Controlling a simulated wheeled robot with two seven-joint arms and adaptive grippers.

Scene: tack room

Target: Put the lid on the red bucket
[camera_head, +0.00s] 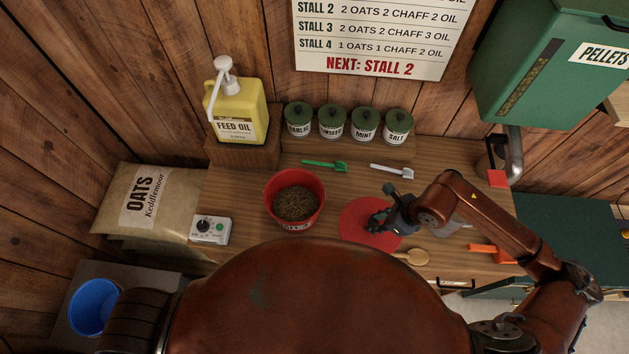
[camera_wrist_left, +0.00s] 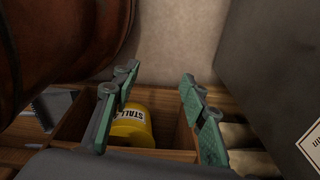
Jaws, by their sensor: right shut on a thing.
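The red bucket (camera_head: 287,179) stands open on the wooden bench in the head view, with brown feed in it. The red round lid (camera_head: 358,226) is just right of the bucket, apart from it. My right gripper (camera_head: 382,218) is over the lid and shut on it; the fingers hide part of the lid. I cannot tell whether the lid touches the bench. My left gripper (camera_wrist_left: 158,115) shows in the left wrist view, open and empty, with its fingers wide apart above a wooden compartment holding a yellow container (camera_wrist_left: 132,126) marked STALL.
A green scoop (camera_head: 325,165), a white scoop (camera_head: 392,171) and a wooden spoon (camera_head: 413,257) lie near the lid. A yellow feed oil jug (camera_head: 236,112) and several green-lidded jars stand behind. A dial box (camera_head: 210,230) is left of the bucket.

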